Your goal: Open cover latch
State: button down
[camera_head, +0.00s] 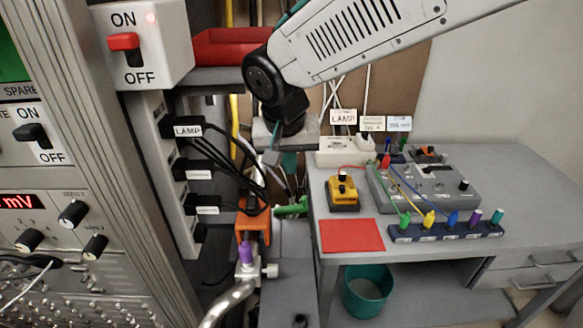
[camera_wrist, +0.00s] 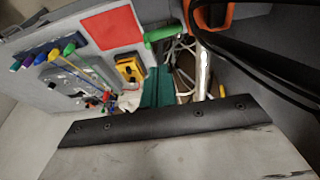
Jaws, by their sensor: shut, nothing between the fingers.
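No part is labelled as the cover latch, and I cannot tell for certain which part it is. A green handle (camera_head: 291,207) sticks out to the right of an orange bracket (camera_head: 253,222) beside the rack. The handle (camera_wrist: 160,35) and the bracket (camera_wrist: 212,16) also show at the top of the wrist view. My gripper (camera_head: 289,170) points down above the green handle and looks apart from it. Its teal fingers (camera_wrist: 157,72) are together and empty in the wrist view.
Black cables (camera_head: 240,160) hang from plugs on the left. A purple-topped metal fitting (camera_head: 247,262) stands below the bracket. The desk at right holds a red square (camera_head: 352,235), a yellow device (camera_head: 342,192) and a grey box (camera_head: 430,185). A teal bin (camera_head: 367,290) stands underneath.

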aim_at(296, 206)
jog(key=x, duration=0.7)
jog(key=s+x, duration=0.1)
jog(key=x, duration=0.3)
jog(key=shift+w+d+f, duration=0.1)
jog(key=shift+d+f, duration=0.15)
jog(key=shift+f, duration=0.2)
